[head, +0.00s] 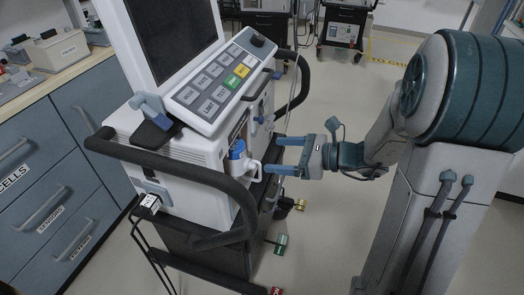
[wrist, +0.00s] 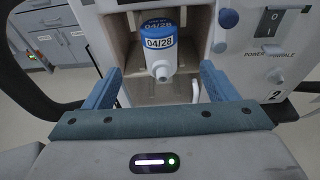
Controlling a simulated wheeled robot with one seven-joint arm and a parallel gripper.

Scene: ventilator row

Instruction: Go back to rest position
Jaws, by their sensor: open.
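My gripper (head: 286,156) is open, with its two blue fingers pointing left at the side of the ventilator (head: 205,140). In the wrist view my gripper (wrist: 162,90) has one finger on each side, with nothing held between them. A white cartridge with a blue band marked "04/28" (wrist: 158,56) sits in an open bay of the ventilator, ahead of the fingers. The cartridge also shows in the head view (head: 238,155), close to the fingertips. I cannot tell whether the lower fingertip touches anything there.
A black handle rail (head: 185,178) curves round the ventilator. A blue knob (wrist: 228,18) and a power switch (wrist: 270,22) are right of the bay. Drawers (head: 45,185) stand at the left. More carts (head: 343,28) stand at the back. Open floor (head: 335,100) lies beyond my gripper.

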